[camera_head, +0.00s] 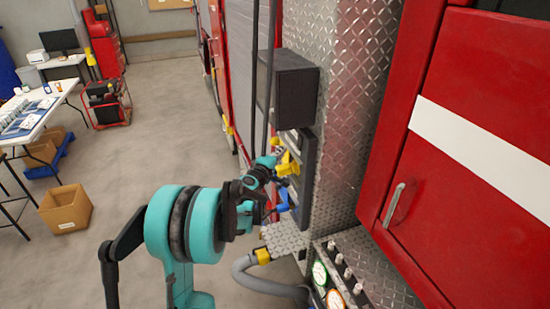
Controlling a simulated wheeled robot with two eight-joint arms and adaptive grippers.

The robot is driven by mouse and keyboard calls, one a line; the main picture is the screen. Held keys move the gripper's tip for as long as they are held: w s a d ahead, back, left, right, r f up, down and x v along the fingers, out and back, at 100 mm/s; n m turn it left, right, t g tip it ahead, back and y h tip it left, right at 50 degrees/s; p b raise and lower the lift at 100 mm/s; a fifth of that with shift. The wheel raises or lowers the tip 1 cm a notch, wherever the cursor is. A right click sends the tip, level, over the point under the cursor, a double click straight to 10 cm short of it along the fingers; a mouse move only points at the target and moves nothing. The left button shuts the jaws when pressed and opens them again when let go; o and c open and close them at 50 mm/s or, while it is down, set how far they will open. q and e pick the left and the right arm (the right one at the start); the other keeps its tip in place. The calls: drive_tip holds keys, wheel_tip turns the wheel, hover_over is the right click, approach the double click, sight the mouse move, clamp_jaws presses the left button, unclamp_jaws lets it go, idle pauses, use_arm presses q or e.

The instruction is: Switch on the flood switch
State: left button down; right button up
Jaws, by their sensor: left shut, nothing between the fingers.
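My left arm, teal and black, reaches in from the bottom toward the side of the red truck. My left gripper (266,166) is shut and empty, close to a dark panel (305,170) with yellow (288,164) and blue (283,202) handles or fittings. I cannot tell whether it touches the yellow part. I cannot make out a flood switch with certainty. A black box (288,88) is mounted above the dark panel. My right gripper is not in view.
Diamond-plate metal (350,90) and a red cabinet door (480,150) with a handle stand at the right. A gauge panel (350,270) and grey hose (262,285) lie below. A cardboard box (66,209), table and generator (105,103) are at the left; the middle floor is clear.

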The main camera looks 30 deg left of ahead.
sight(299, 143)
use_arm(q)
drive_tip(key=w+d, duration=0.1)
drive_tip(key=w, duration=0.1)
drive_tip(key=w+d, duration=0.1)
drive_tip(key=shift+w+d+f, duration=0.1)
drive_tip(key=shift+d+f, duration=0.15)
drive_tip(key=shift+d, duration=0.1)
